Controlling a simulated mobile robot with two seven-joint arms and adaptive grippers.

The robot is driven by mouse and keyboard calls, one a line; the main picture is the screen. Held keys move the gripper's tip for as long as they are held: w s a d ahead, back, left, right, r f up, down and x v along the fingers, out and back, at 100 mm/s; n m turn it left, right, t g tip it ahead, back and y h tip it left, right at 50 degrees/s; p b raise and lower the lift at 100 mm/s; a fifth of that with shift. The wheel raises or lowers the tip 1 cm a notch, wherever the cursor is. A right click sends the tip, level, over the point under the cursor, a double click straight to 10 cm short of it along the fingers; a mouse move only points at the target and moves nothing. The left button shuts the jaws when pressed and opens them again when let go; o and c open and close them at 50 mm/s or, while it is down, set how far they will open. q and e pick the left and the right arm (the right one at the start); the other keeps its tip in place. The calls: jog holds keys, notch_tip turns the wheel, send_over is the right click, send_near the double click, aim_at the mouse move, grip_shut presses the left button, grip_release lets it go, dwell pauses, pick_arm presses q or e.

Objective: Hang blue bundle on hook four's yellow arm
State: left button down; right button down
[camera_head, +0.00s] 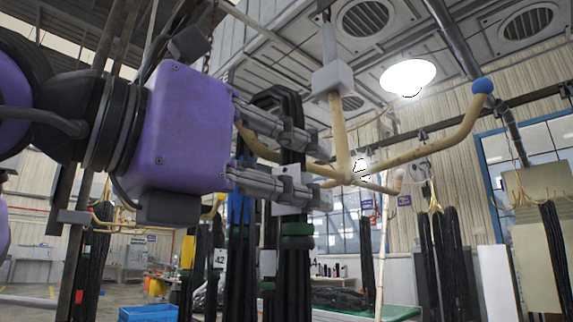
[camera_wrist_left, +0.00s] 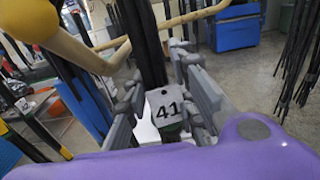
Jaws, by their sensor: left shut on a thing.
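My left gripper (camera_head: 312,165), purple with grey fingers, is shut on a black hose bundle (camera_head: 293,265) with a green band and a white tag. The left wrist view shows the tag (camera_wrist_left: 168,108) reading 41 between the fingers. The bundle's top loop (camera_head: 277,97) rises above the fingers, beside a wooden arm of the hanging hook (camera_head: 332,78); I cannot tell whether the loop is around that arm. One hook arm ends in a blue ball (camera_head: 482,86). A yellow ball tip (camera_wrist_left: 28,18) fills the wrist view's upper left. Blue on dark hoses (camera_head: 240,207) shows behind the gripper. My right gripper is out of view.
More black bundles hang at the right (camera_head: 445,255) and far right (camera_head: 557,255). A blue crate (camera_head: 148,313) stands low at the left. A green-topped table (camera_head: 395,312) is behind the held bundle. Space below the blue-tipped arm looks clear nearby.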

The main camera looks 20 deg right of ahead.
aim_at(309, 225)
pick_arm(q)
jog(key=shift+w+d+f+b, duration=0.1)
jog(key=shift+d+f+b, duration=0.25)
jog(key=shift+f, duration=0.3)
jog(key=shift+w+d+f+b, duration=0.1)
jog(key=shift+d+f+b, duration=0.25)
jog(key=shift+f, duration=0.3)
jog(key=shift+w+d+f+b, duration=0.15)
jog(key=shift+f+b, duration=0.15)
jog(key=shift+f, duration=0.3)
jog(key=shift+s+d+f+b, duration=0.1)
jog(key=shift+f+b, duration=0.2)
jog(key=shift+f, duration=0.25)
